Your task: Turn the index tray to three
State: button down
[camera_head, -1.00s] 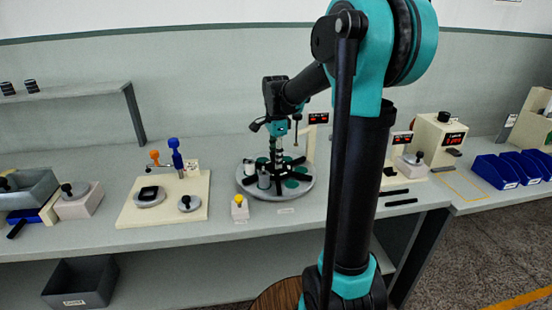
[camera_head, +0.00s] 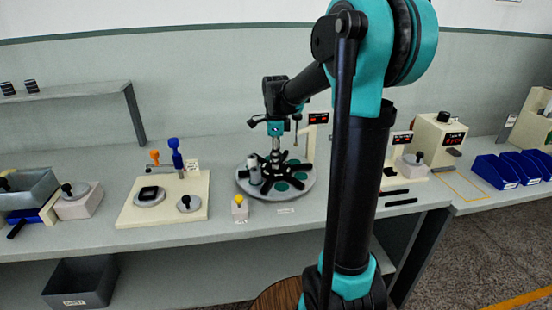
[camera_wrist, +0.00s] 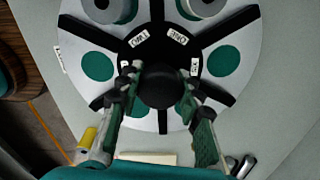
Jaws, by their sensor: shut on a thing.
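The index tray (camera_head: 305,190) is a round grey disc with green pads, black spokes and a central black knob (camera_wrist: 160,85). My gripper (camera_wrist: 158,88) points down at the tray's middle, with its fingers on either side of the knob, shut on it. Two grey cylinders, one at the left (camera_wrist: 105,10) and one at the right (camera_wrist: 205,6), stand on pads at the top of the wrist view. Upside-down labels surround the hub; two seem to read ONE (camera_wrist: 178,38) and TWO (camera_wrist: 138,40). Other labels are partly hidden by my fingers.
A cream board (camera_head: 165,215) with handles lies to the left, and blue bins (camera_head: 497,172) to the right.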

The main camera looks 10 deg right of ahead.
dwell(0.6)
jog(key=c, duration=1)
grip_release()
notch_tip(320, 180, up, 12)
